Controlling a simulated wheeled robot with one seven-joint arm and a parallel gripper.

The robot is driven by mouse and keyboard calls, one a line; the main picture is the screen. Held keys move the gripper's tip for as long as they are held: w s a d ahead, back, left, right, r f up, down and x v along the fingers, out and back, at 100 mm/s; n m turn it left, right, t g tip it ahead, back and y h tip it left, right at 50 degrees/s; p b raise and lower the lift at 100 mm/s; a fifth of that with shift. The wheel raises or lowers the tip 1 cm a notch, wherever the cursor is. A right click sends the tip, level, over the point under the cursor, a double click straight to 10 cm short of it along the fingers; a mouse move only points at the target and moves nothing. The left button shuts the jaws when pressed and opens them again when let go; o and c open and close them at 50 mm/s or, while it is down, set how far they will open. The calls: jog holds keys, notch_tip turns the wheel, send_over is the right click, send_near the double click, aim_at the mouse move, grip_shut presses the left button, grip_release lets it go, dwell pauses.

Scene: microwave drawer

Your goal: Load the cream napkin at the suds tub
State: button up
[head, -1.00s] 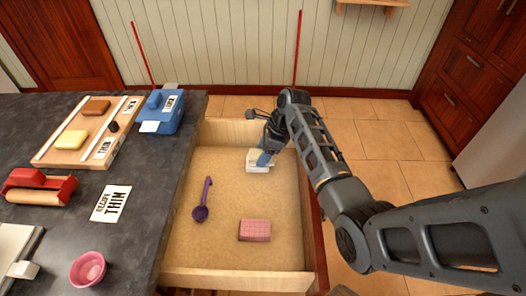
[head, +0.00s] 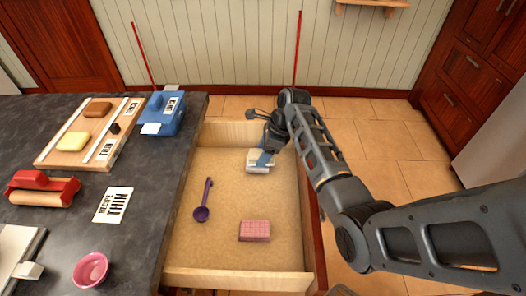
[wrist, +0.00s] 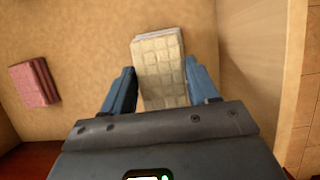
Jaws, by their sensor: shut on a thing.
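The cream napkin (head: 258,167) is a folded, quilted block near the far right of the open drawer. In the wrist view the cream napkin (wrist: 160,62) sits between the two blue fingers of my gripper (wrist: 163,88), which is shut on it. In the head view my gripper (head: 262,158) reaches down into the drawer, partly hiding the napkin. I cannot tell whether the napkin is clear of the drawer floor. A pink tub (head: 90,270) with something pale pink inside stands at the counter's near edge; I cannot tell if it is the suds tub.
The open drawer (head: 240,279) also holds a purple scoop (head: 202,208) and a pink folded napkin (head: 254,231). On the dark counter are a blue device (head: 163,115), a wooden board with bars (head: 60,155), a red roller device (head: 42,188) and a card reading THIN (head: 114,204).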

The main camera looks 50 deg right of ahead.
jog(key=shift+r+p, duration=0.4)
jog(key=shift+r, duration=2.65)
